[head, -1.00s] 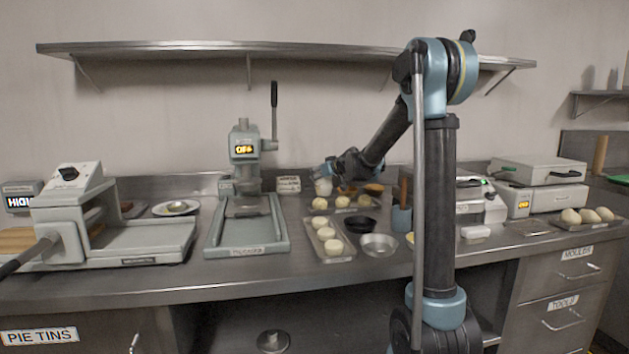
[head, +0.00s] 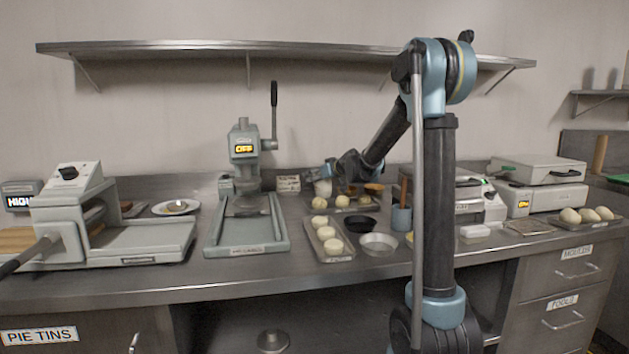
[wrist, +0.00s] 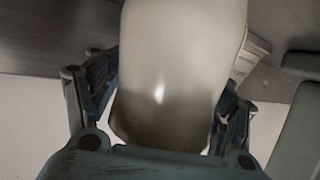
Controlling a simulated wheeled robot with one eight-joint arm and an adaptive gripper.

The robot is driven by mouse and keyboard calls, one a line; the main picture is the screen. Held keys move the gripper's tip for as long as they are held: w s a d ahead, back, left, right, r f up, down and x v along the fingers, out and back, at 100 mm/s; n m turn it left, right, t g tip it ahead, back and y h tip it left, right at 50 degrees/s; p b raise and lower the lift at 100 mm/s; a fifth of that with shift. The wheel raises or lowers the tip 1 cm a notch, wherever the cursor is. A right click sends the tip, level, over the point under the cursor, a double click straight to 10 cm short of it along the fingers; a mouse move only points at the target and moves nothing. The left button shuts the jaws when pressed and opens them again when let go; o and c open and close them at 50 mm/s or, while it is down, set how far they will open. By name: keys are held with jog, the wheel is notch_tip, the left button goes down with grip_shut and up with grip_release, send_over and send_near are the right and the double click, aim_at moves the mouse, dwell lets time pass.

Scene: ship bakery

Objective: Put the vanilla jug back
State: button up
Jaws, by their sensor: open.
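A pale, smooth vessel, probably the vanilla jug, shows in the head view (head: 322,188) at the back of the counter, right of the press. It is small there and partly covered by my gripper (head: 330,174). In the wrist view the pale vessel (wrist: 175,65) fills the middle, between the two fingers of my gripper. The fingers are spread open, one on each side of it. I cannot tell whether either finger touches it. No label on it can be read.
A small sign (head: 288,183) stands left of the vessel. A tray of dough balls (head: 329,240), a black bowl (head: 360,225) and a metal tin (head: 379,244) lie in front. The press (head: 246,200) stands left. A long shelf (head: 290,48) runs above.

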jog(key=shift+v, duration=3.7)
